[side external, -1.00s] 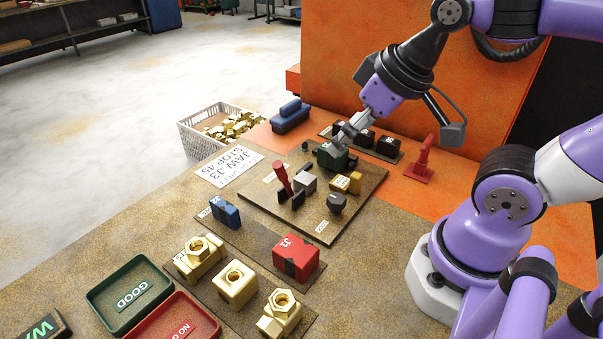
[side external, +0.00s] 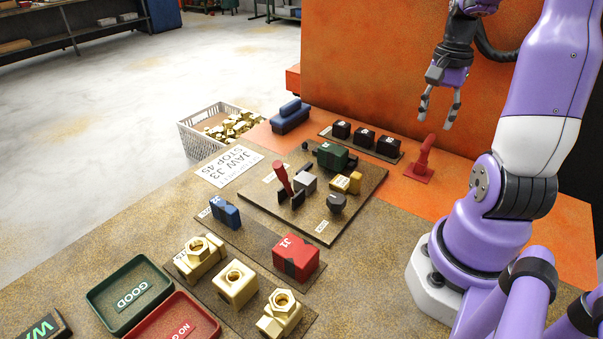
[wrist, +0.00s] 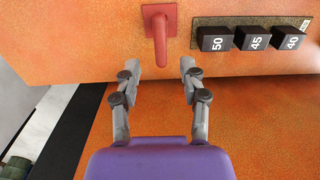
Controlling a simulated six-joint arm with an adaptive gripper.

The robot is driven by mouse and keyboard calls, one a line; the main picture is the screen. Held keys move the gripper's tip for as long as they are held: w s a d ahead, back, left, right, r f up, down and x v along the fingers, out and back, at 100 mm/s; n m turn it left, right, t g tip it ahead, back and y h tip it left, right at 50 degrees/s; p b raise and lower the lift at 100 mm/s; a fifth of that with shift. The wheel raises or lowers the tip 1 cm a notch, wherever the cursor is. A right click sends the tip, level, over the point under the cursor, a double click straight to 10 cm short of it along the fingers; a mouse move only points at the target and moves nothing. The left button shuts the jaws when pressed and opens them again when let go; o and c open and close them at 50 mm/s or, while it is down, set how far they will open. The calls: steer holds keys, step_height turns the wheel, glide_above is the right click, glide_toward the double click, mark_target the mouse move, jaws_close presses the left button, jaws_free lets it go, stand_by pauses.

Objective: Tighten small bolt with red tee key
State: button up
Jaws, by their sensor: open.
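The red tee key (side external: 422,162) stands upright on its red base on the orange surface at the right. In the wrist view the red tee key (wrist: 159,32) is ahead of the fingertips, roughly centred between them. My gripper (side external: 439,112) is open and empty, pointing down above the key and apart from it. Its two fingers also show spread in the wrist view (wrist: 159,70). The fixture board (side external: 262,202) carries a green block (side external: 331,156), a red-handled part (side external: 282,178) and grey and brass pieces. I cannot make out the small bolt.
Black blocks marked 50 (wrist: 215,40), 45 (wrist: 252,38) and 40 (wrist: 289,38) stand on a strip beside the key. A tall orange panel (side external: 400,90) rises behind. A blue block (side external: 290,117), a basket of brass parts (side external: 196,147) and green tray (side external: 105,307) are farther left.

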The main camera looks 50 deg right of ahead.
mark_target(429, 139)
step_height(429, 139, down, 7)
steer(key=shift+f, duration=0.15)
stand_by(0.4)
jaws_close()
steer(key=shift+r, duration=2.55)
